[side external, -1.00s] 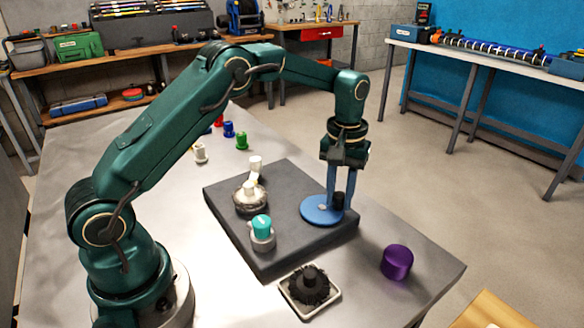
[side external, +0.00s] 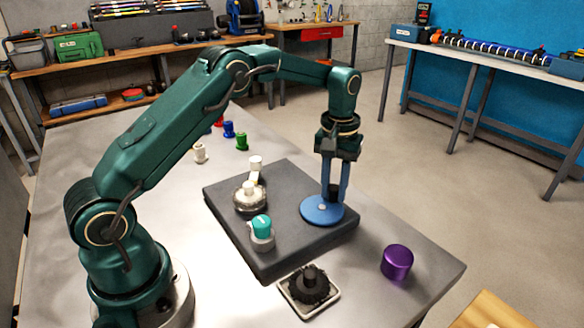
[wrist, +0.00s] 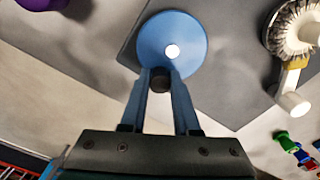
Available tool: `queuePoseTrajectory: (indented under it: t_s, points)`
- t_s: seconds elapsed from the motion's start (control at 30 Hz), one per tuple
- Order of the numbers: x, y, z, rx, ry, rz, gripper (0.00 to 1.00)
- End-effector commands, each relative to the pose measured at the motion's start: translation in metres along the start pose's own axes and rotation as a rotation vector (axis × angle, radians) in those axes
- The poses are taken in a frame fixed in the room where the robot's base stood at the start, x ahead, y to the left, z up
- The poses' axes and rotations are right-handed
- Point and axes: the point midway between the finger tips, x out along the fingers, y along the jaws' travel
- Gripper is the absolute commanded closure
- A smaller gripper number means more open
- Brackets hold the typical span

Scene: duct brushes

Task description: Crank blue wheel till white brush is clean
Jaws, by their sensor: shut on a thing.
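The blue wheel (side external: 322,212) lies flat on the dark grey base block, and it also shows in the wrist view (wrist: 172,45). My gripper (side external: 335,194) points down over the wheel's far side and is shut on the wheel's black crank knob (wrist: 160,80). The white brush (side external: 250,196) sits on the block to the left of the wheel, with a white handle arm beside it. Its bristles look greyish in the wrist view (wrist: 292,28). A teal knob (side external: 262,227) stands on a pale collar near the block's front left.
A black brush (side external: 309,283) rests in a square tray before the block. A purple cylinder (side external: 397,262) stands at the right. Several small coloured pegs (side external: 229,130) stand behind on the metal table (side external: 150,215). The dark block (side external: 285,255) has bare room at its front.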

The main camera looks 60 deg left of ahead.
Motion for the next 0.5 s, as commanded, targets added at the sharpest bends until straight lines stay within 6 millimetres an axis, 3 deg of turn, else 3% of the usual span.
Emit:
queuePoseTrajectory:
  t_s: [0.5]
  points:
    - [0.001, -0.013, -0.001, 0.001, -0.007, -0.001, 1.00]
